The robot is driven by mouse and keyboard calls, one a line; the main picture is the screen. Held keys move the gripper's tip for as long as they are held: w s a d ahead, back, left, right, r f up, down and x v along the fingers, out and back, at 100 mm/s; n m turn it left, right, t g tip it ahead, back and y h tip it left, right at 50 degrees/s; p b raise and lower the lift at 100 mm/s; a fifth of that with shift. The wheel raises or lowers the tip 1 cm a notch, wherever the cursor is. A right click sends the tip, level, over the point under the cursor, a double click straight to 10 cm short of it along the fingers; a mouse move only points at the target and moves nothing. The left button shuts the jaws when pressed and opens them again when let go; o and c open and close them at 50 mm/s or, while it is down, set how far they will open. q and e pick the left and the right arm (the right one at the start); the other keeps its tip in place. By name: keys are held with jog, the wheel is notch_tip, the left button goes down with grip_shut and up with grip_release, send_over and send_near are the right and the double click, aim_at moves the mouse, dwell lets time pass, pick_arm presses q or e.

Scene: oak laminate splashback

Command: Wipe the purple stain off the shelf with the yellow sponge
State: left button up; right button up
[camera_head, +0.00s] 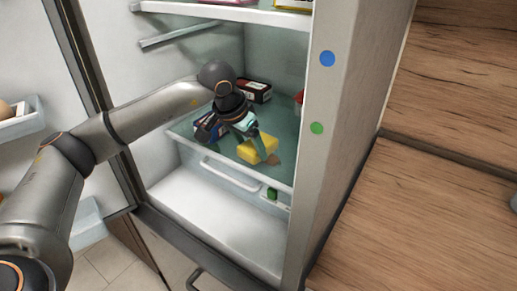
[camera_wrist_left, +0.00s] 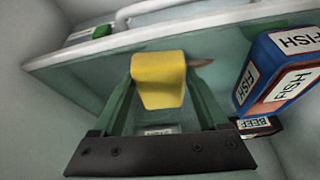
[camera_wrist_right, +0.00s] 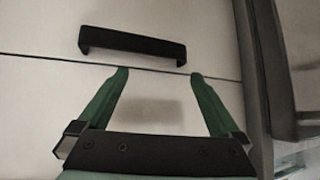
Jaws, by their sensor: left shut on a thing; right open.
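The yellow sponge (camera_head: 258,149) is at the front of the greenish fridge shelf (camera_head: 286,130). My left gripper (camera_head: 250,136) is shut on it from above. In the left wrist view the sponge (camera_wrist_left: 158,80) sits between the green fingers (camera_wrist_left: 158,92), close to the shelf's front edge; firm contact with the shelf cannot be told. A small dull brownish patch, likely the stain (camera_head: 274,159), shows right beside the sponge; it also shows in the left wrist view (camera_wrist_left: 202,63). The sponge may hide part of it. My right gripper (camera_wrist_right: 157,85) is open and empty, away from the shelf.
A blue FISH box (camera_wrist_left: 277,72) stands on the shelf near my left gripper. A dark box (camera_head: 256,91) stands behind, and a red item (camera_head: 299,98) is at the right wall. A black handle (camera_wrist_right: 132,42) faces my right gripper.

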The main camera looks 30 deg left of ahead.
aim_at(234, 150)
pick_arm(q)
jog(key=shift+w+a+f, duration=0.1)
jog(key=shift+w+a, duration=0.05)
jog(key=shift+a, duration=2.5)
jog(key=shift+r+p, duration=2.45)
jog(key=shift+r, duration=0.65)
notch_tip(234, 150, up, 3)
jog(key=shift+p, duration=1.05)
jog(key=shift+d, duration=0.1)
